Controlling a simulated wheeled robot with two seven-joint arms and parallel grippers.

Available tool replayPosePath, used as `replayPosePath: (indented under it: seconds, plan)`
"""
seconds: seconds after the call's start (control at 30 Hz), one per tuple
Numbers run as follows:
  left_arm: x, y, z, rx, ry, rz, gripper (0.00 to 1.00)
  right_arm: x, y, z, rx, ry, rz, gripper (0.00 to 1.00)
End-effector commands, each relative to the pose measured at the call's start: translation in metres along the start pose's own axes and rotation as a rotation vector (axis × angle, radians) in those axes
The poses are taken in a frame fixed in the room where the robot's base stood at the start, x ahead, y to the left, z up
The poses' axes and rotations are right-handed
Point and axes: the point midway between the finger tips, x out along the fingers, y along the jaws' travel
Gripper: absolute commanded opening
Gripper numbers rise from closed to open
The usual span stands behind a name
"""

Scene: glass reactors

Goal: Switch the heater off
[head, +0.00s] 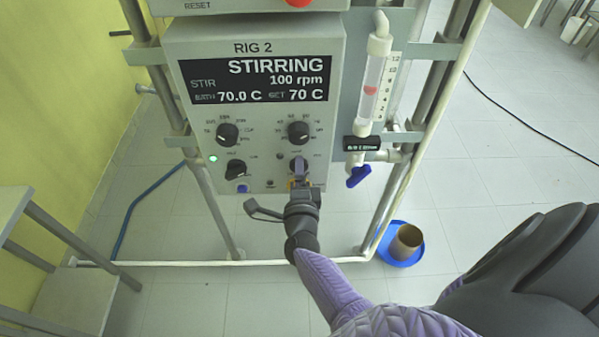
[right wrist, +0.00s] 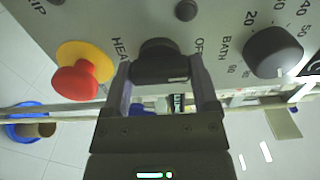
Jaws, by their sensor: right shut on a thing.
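The RIG 2 control box (head: 255,110) faces me, its display (head: 255,82) reading STIRRING, 100 rpm, bath 70.0 C, set 70 C. My right gripper (head: 300,180) is at the lower right knob (head: 299,164). In the right wrist view its fingers (right wrist: 160,75) are shut on the sides of the black heater knob (right wrist: 162,60), between lettering that starts HEA and the word OFF. The gripper hides part of the knob, and I cannot tell its exact pointer angle. A small lamp (head: 280,156) above it looks dark. My left gripper is not in view.
A red button with a yellow collar (right wrist: 80,82) and the BATH knob (right wrist: 272,52) flank the gripper. Other knobs (head: 228,133) and a lit green lamp (head: 213,158) are on the box. A glass tube (head: 372,85) with blue tap (head: 358,177) hangs on the right.

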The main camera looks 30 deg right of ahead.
Motion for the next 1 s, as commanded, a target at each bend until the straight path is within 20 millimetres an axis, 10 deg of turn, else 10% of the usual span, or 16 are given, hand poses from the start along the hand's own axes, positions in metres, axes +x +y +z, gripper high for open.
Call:
replayPosePath:
  seconds: [0.5,0.53,0.63,1.0]
  plan:
    - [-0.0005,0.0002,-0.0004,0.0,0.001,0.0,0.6,-0.0005,0.0008,0.0003,-0.022,-0.001,0.002,0.18]
    - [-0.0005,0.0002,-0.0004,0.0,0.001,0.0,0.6,-0.0005,0.0008,0.0003,-0.022,-0.001,0.002,0.79]
    - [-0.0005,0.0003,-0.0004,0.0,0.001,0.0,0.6,-0.0004,0.0007,0.0002,-0.021,-0.001,0.002,1.0]
    - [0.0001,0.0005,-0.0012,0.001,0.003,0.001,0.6,-0.0005,0.0006,0.0023,-0.02,-0.002,0.001,1.0]
